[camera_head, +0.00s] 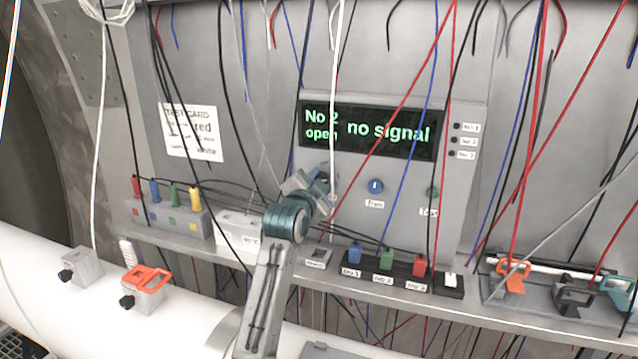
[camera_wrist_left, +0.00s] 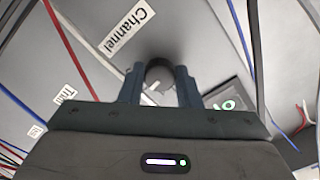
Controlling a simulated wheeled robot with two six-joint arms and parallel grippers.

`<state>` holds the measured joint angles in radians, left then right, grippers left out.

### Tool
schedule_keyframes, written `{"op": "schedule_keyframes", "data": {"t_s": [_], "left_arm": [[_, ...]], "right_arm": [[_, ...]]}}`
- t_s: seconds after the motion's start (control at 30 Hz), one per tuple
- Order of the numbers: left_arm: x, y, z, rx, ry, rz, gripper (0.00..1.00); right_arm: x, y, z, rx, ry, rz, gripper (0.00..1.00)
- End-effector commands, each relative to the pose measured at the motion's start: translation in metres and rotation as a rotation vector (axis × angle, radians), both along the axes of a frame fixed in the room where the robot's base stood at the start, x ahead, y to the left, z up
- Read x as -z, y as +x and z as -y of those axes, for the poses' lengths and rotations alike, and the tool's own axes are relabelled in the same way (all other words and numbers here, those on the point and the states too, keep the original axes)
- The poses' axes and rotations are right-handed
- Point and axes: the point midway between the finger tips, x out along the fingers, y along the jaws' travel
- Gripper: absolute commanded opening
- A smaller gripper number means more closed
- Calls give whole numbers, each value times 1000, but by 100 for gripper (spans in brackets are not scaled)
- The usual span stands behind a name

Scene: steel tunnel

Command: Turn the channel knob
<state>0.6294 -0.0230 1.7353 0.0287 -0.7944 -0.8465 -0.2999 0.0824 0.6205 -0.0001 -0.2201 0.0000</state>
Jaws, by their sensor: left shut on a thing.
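The channel knob (camera_wrist_left: 160,71) is a dark round knob beside a white label reading "Channel" in the left wrist view. My left gripper (camera_wrist_left: 158,84) is shut on it, with one finger on each side. In the head view my left gripper (camera_head: 320,184) reaches up to the grey panel just under the display and hides the knob. The display (camera_head: 370,131) reads "No 2 open" and "no signal" in green letters. My right gripper is in neither view.
A blue knob (camera_head: 375,186) and a green knob (camera_head: 432,192) sit to the right on the panel. Below is a ledge with a strip of blue, green and red plugs (camera_head: 387,259). Several loose cables hang in front. A test card (camera_head: 191,132) is at left.

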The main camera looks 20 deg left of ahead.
Motion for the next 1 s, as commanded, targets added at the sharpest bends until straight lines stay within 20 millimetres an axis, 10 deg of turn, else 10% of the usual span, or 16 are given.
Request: {"op": "schedule_keyframes", "data": {"t_s": [0.13, 0.17, 0.27, 0.67, 1.0], "left_arm": [[1, 0, 0, 0, -1, -1, 8], [1, 0, 0, 0, -1, -1, 32], [1, 0, 0, 0, -1, -1, 52], [2, -7, 0, 0, -2, 1, 52], [5, -65, -2, 0, -2, 3, 52]], "right_arm": [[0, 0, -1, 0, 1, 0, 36], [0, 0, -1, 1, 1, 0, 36], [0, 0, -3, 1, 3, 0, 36], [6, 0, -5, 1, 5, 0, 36], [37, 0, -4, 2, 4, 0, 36]]}}
